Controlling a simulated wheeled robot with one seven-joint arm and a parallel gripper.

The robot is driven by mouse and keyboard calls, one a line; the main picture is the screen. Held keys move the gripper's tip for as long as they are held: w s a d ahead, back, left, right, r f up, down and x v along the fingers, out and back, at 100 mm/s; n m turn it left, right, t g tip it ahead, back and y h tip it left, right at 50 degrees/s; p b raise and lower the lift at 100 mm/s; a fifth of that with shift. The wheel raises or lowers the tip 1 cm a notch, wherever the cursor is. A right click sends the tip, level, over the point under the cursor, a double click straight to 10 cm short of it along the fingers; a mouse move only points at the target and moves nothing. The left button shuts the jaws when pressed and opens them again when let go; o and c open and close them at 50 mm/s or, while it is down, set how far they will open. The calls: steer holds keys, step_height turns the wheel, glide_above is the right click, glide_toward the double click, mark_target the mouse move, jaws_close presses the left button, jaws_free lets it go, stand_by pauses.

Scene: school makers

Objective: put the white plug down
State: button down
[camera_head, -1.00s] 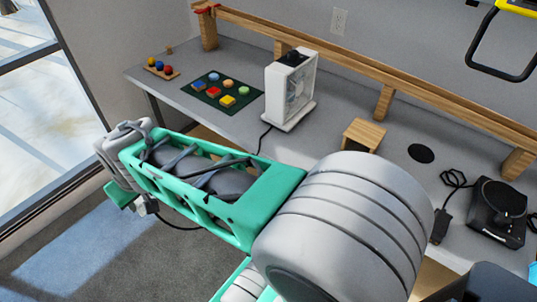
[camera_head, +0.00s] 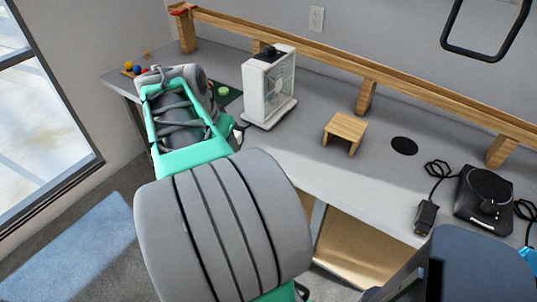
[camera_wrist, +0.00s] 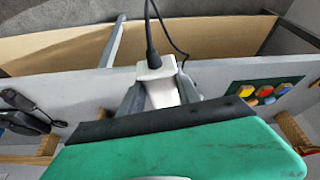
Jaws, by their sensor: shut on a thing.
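The white plug (camera_wrist: 155,69) shows in the wrist view with its black cord (camera_wrist: 149,30) running off the top of the picture. My gripper (camera_wrist: 160,93) is shut on it, one grey finger on each side. The plug appears to be in front of the desk's edge; its height above the desktop cannot be told. In the head view my arm hides the plug and most of the gripper.
The grey desk (camera_head: 310,135) holds a white fan box (camera_head: 268,88), a small wooden stand (camera_head: 346,129), a black device (camera_head: 485,197) and a black adapter (camera_head: 426,216). A green mat with coloured pieces (camera_wrist: 265,93) lies near. A wooden rail (camera_head: 330,62) runs along the back.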

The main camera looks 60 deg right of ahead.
steer(key=s+d+f, duration=0.1)
steer(key=d+f, duration=0.2)
steer(key=d, duration=0.2)
steer(key=s+d+f+m, duration=0.1)
steer(key=s+d+f, duration=0.1)
steer(key=d, duration=0.3)
steer(key=s+d+f+m+p, duration=0.1)
steer(key=d+f, duration=0.3)
steer(key=d, duration=0.2)
steer(key=shift+s+f+g, duration=0.3)
steer(key=shift+s+g, duration=0.1)
step_height(320, 180, down, 3)
steer(key=shift+d+r, duration=0.1)
steer(key=shift+f, duration=0.8)
steer(key=shift+b, duration=0.35)
steer(key=c, duration=0.9)
jaws_free()
steer(key=shift+o, duration=0.2)
